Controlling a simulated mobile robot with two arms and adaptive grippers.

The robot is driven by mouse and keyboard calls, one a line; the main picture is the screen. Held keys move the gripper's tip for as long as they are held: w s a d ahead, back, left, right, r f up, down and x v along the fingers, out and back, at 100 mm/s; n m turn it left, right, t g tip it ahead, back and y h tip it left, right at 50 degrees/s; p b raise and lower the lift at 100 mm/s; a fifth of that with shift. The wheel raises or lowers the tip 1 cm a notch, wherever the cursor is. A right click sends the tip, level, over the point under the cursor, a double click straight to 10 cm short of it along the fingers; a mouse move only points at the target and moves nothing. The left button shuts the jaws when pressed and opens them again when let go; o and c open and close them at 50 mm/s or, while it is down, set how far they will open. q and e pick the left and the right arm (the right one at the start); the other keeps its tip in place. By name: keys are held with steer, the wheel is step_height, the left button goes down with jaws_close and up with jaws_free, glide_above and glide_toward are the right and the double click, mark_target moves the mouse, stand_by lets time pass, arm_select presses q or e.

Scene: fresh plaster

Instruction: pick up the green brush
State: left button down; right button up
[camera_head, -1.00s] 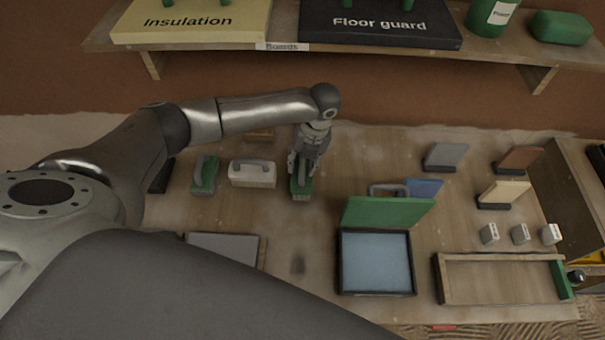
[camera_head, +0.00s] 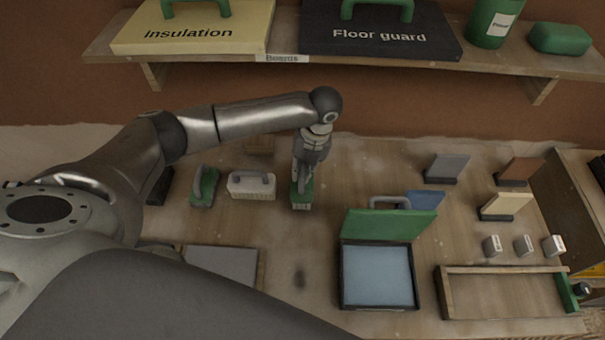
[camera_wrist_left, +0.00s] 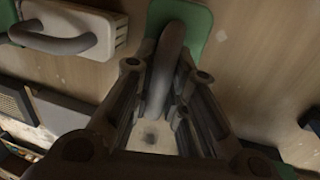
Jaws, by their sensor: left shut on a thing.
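The green brush (camera_head: 302,203), a green block with a grey handle, stands on the worktable under my left gripper (camera_head: 303,178). In the left wrist view its grey handle (camera_wrist_left: 167,70) runs between the two fingers, and part of its green body (camera_wrist_left: 203,14) shows beyond them. My left gripper is shut on the handle, pointing down. A lift off the table cannot be made out. A second green block with a grey handle (camera_head: 202,190) stands to the left. My right gripper is not in view.
A cream block with a grey handle (camera_head: 262,188) stands close on the left. A tray with a blue-grey inside (camera_head: 344,280) and raised green lid (camera_head: 385,224) is at the right front. A shelf (camera_head: 290,62) overhangs the back. Bare tabletop lies in front of the brush.

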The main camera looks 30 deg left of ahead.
arm_select(q)
steer(key=s+r, duration=0.1)
steer(key=r, duration=0.1)
steer(key=s+d+r, duration=0.1)
steer(key=s+r, duration=0.1)
steer(key=s+r+b, duration=0.1)
steer(key=r, duration=0.1)
steer(key=shift+s+d+r, duration=0.15)
steer(key=shift+d+r, duration=0.05)
steer(key=shift+d, duration=0.05)
steer(key=s+d+r, duration=0.3)
steer(key=s+r, duration=0.1)
steer(key=s, duration=0.5)
steer(key=shift+r+b, duration=0.3)
steer(key=shift+b, duration=0.15)
steer(key=c, duration=2.1)
jaws_free()
jaws_close()
